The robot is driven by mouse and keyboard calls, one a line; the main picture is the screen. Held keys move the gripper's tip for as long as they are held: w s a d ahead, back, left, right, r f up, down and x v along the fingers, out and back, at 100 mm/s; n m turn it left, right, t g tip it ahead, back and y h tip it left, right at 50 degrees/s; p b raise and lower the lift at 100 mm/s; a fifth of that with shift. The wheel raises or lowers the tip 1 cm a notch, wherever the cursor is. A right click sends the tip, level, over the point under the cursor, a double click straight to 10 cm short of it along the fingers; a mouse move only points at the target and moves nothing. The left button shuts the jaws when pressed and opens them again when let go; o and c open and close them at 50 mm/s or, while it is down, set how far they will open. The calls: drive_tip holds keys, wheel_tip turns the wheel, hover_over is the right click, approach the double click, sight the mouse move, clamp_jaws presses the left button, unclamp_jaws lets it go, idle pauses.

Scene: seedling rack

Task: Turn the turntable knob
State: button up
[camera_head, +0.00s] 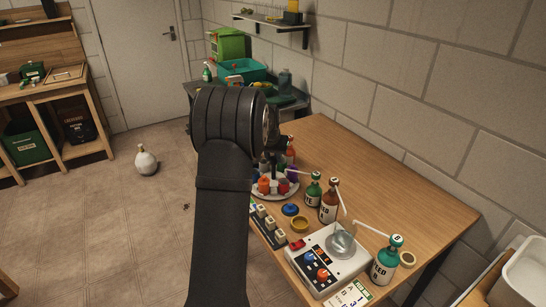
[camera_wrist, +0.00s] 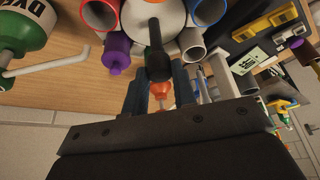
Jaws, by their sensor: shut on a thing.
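The turntable (camera_head: 272,195) is a round white plate on the wooden table, with several coloured tubes and bottles around it. In the wrist view its white top (camera_wrist: 174,14) shows at the upper middle, ringed by white, red and blue-rimmed tubes. The black knob (camera_wrist: 155,66) is a dark stem with a thicker rounded end. My gripper (camera_wrist: 158,78) has one finger on each side of the knob's thick end and is shut on it.
Green (camera_head: 386,264) and brown (camera_head: 329,206) pump bottles stand right of the turntable, with long white spouts. A white control box (camera_head: 328,262) with knobs and a glass dish is in front. A blue cap (camera_head: 290,209) and yellow ring (camera_head: 299,224) lie between. The back right tabletop is clear.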

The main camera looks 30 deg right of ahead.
drive_tip(key=n+y, duration=0.1)
drive_tip(key=n, duration=0.1)
drive_tip(key=n+t+y, duration=0.1)
drive_tip(key=n, duration=0.2)
drive_tip(key=shift+s+d, duration=0.1)
drive_tip(key=shift+d, duration=0.05)
drive_tip(key=n+y, duration=0.1)
drive_tip(key=n, duration=0.2)
drive_tip(key=n+y, duration=0.1)
drive_tip(key=n, duration=0.3)
drive_tip(key=shift+d, duration=0.2)
drive_tip(key=n+y, duration=0.1)
drive_tip(key=n, duration=0.2)
drive_tip(key=n+g+y, duration=0.1)
drive_tip(key=n, duration=0.2)
drive_tip(key=shift+d+y, duration=0.1)
drive_tip(key=shift+y, duration=0.2)
drive_tip(key=n+g, duration=0.1)
drive_tip(key=n, duration=0.1)
drive_tip(key=n+g+y, duration=0.1)
drive_tip(key=n, duration=0.2)
drive_tip(key=shift+w, duration=0.2)
drive_tip(key=shift+n, duration=0.4)
drive_tip(key=o, duration=1)
